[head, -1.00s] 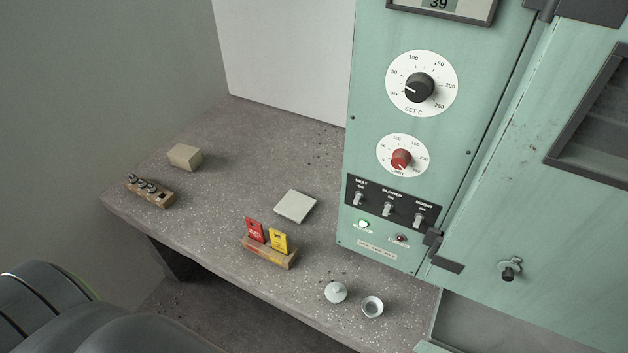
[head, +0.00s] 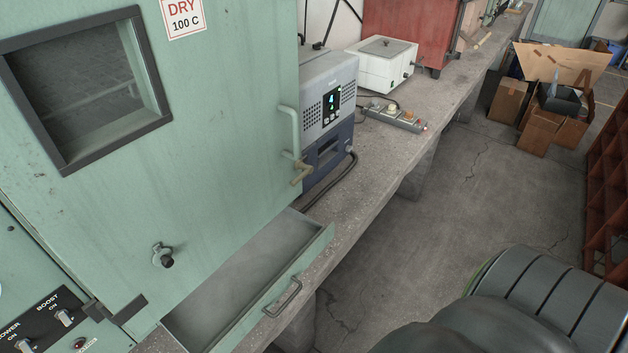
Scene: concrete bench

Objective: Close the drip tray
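The drip tray (head: 270,303) is a green-fronted, grey-lined drawer below the oven door (head: 215,150). It stands pulled out over the bench edge, with its inside showing and looking empty. A grey bar handle (head: 283,298) sits on its front. Neither of my grippers shows in the head view. A dark rounded part of my own arm fills the lower right, apart from the tray.
The door has a latch handle (head: 294,150) and a small knob (head: 163,255). A grey-blue device (head: 327,110), a white box (head: 383,62) and a power strip (head: 395,117) stand on the bench. Cardboard boxes (head: 540,125) lie on the floor. The floor before the tray is clear.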

